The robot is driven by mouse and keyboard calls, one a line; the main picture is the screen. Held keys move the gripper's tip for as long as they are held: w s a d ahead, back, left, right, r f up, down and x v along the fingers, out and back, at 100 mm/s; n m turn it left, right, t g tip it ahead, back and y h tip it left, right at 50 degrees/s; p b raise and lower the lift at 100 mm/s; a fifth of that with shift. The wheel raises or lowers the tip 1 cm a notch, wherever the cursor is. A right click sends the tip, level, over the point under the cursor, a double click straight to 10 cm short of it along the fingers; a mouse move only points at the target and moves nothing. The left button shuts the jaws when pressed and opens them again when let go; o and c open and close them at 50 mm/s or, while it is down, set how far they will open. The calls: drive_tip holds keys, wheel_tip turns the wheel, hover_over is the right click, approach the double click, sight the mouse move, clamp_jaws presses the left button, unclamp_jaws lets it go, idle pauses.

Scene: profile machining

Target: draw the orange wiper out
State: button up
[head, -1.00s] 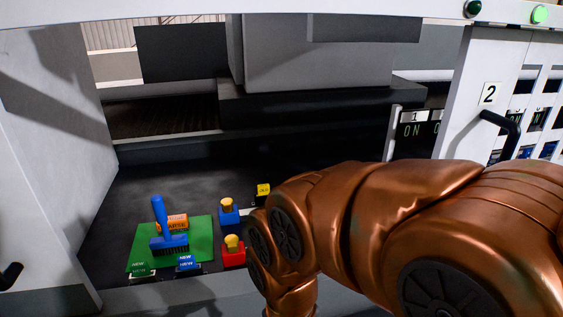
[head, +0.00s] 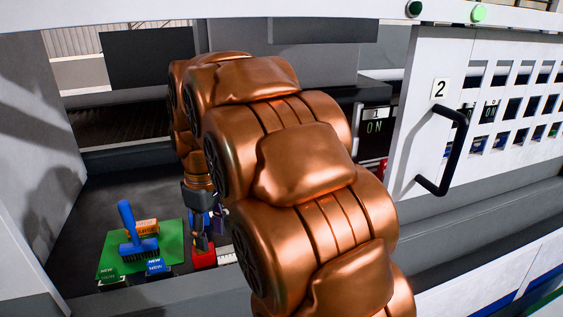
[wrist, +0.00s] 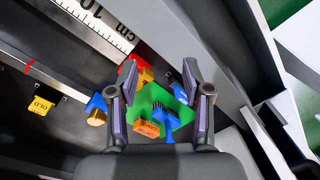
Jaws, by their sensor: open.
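An orange block with dark lettering (head: 148,226), the only orange wiper-like thing I see, lies on the green mat (head: 172,228), partly behind the blue brush (head: 137,246). In the wrist view the orange block (wrist: 147,128) lies between my fingers, beside the blue brush (wrist: 165,113) on the green mat (wrist: 147,97). My gripper (wrist: 158,72) is open with nothing between its fingers, pointing down above the mat area. In the head view my gripper (head: 204,228) is small and partly hidden, right of the mat near the red block.
A red block with yellow top (wrist: 130,72) and a blue block with orange top (wrist: 97,110) stand near the mat. A yellow tag marked OLD (wrist: 40,105) lies at left. A ruler (wrist: 95,22) and door 2's black handle (head: 445,150) are nearby.

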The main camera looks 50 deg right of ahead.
drive_tip(key=w+d+n+t, duration=0.1)
drive_tip(key=w+d+n, duration=0.1)
drive_tip(key=w+d, duration=0.5)
drive_tip(key=w+d+n, duration=0.2)
drive_tip(key=w+d, duration=0.1)
drive_tip(key=d, duration=0.7)
drive_tip(key=w+d+n+t, duration=0.1)
drive_tip(key=w+d, duration=0.4)
drive_tip(key=d, duration=0.4)
drive_tip(key=s+d+f+n, duration=0.1)
drive_tip(key=d+f+n, duration=0.25)
drive_tip(key=d, duration=0.85)
drive_tip(key=shift+m, duration=0.35)
drive_tip(key=shift+w+a+f+p, duration=0.15)
drive_tip(key=shift+f+p, duration=0.25)
drive_tip(key=shift+f, duration=0.9)
drive_tip(key=shift+w+a+f+p, duration=0.1)
drive_tip(key=shift+w+f+p, duration=0.25)
drive_tip(key=shift+f, duration=1)
drive_tip(key=shift+w+a+f+p, duration=0.15)
drive_tip(key=shift+f+p, duration=0.25)
drive_tip(key=shift+f, duration=0.9)
drive_tip(key=shift+h, duration=0.3)
drive_tip(key=shift+c, duration=0.4)
drive_tip(key=shift+d, duration=0.1)
clamp_jaws()
